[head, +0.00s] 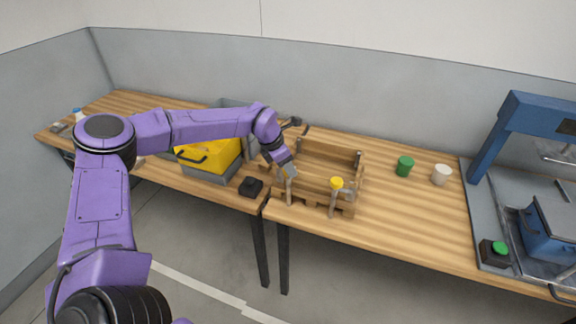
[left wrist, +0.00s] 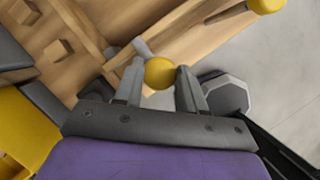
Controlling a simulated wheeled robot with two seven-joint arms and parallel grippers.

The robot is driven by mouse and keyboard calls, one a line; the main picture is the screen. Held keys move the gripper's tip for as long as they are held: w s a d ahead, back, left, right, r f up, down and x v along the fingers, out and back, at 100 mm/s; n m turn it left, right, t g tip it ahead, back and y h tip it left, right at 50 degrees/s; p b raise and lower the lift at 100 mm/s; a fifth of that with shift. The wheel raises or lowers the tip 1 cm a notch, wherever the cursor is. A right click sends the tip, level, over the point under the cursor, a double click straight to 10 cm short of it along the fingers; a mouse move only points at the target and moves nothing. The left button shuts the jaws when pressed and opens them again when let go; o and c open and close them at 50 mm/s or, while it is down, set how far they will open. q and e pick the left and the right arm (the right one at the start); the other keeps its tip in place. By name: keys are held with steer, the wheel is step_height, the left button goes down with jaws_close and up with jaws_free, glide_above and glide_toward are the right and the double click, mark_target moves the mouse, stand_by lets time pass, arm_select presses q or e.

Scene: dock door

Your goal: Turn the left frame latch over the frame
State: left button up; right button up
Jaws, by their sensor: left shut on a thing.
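The wooden frame (head: 328,160) sits on the table in the middle of the head view; its wood also fills the upper left of the left wrist view (left wrist: 95,30). My left gripper (head: 287,174) is at the frame's front left corner. In the left wrist view the left gripper (left wrist: 160,80) is shut on the round yellow knob (left wrist: 159,73) of the left frame latch. In the head view the gripper hides that knob. The other latch, with a yellow knob (head: 336,183), stands at the front right; its knob shows in the left wrist view (left wrist: 267,4).
A yellow container (head: 208,153) in a grey bin (head: 212,173) stands left of the frame. A small black object (head: 250,187) lies near the front edge. A green cup (head: 404,166) and a white cup (head: 441,175) stand right, before a blue press (head: 492,140). The tabletop between is clear.

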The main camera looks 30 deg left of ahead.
stand_by(0.3)
arm_select(q)
steer(key=o, duration=1)
steer(key=shift+a, duration=0.1)
steer(key=shift+o, duration=0.2)
steer(key=shift+s+r, duration=0.1)
steer(key=shift+r, duration=0.2)
steer(key=b+v, duration=0.2)
steer(key=v, duration=0.8)
steer(key=shift+a, duration=0.1)
